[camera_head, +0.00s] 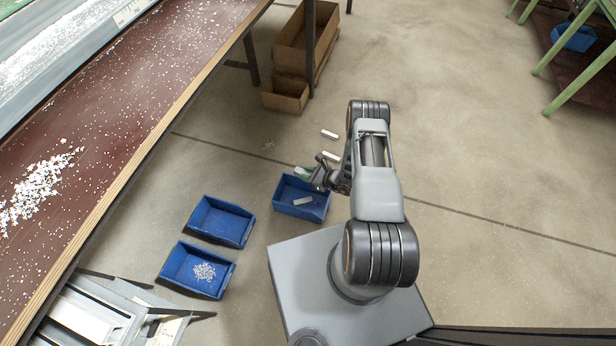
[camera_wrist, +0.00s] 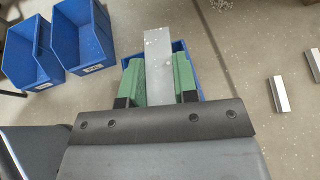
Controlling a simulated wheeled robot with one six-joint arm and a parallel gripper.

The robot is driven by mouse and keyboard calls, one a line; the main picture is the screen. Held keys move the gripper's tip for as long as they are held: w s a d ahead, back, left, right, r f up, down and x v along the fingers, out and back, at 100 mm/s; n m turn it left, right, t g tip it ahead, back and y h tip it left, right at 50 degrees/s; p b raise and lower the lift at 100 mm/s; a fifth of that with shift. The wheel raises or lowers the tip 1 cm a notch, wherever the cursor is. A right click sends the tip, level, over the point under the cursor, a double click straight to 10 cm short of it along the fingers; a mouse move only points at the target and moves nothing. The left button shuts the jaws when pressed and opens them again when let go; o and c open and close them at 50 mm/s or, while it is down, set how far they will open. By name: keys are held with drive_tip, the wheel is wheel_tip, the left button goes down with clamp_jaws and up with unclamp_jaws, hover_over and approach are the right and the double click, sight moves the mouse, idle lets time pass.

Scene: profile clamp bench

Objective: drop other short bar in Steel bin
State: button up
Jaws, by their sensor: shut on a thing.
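My gripper (camera_head: 304,172) is over the rightmost of three blue bins (camera_head: 318,211), near its far edge. In the wrist view, the green fingers of my gripper (camera_wrist: 158,82) are shut on a pale grey metal bar (camera_wrist: 158,50), which sticks out past the fingertips. Part of that blue bin (camera_wrist: 181,46) shows behind the bar. A pale short bar (camera_head: 303,201) shows within this bin's outline in the head view. I cannot read any label that tells which bin is the Steel bin.
Two pale bars (camera_head: 330,134) (camera_head: 332,156) lie on the floor beyond the bin. An empty-looking blue bin (camera_head: 221,219) and one with pale chips (camera_head: 199,288) stand to the left. Cardboard boxes (camera_head: 285,97) stand farther back by the long bench (camera_head: 140,85).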

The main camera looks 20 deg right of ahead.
drive_tip(key=shift+s+a+f, duration=0.1)
drive_tip(key=shift+s+f, duration=0.2)
drive_tip(key=shift+f, duration=0.3)
drive_tip(key=shift+s+a+f, duration=0.1)
drive_tip(key=shift+s+f, duration=0.2)
drive_tip(key=shift+f, duration=0.25)
wheel_tip(320, 180, down, 6)
drive_tip(key=b, duration=0.4)
drive_tip(key=shift+d+r, duration=0.1)
drive_tip(key=shift+r, duration=0.1)
drive_tip(key=o, duration=1.1)
drive_tip(key=shift+c, duration=0.2)
drive_tip(key=p+v, duration=0.3)
drive_tip(key=v, duration=1.1)
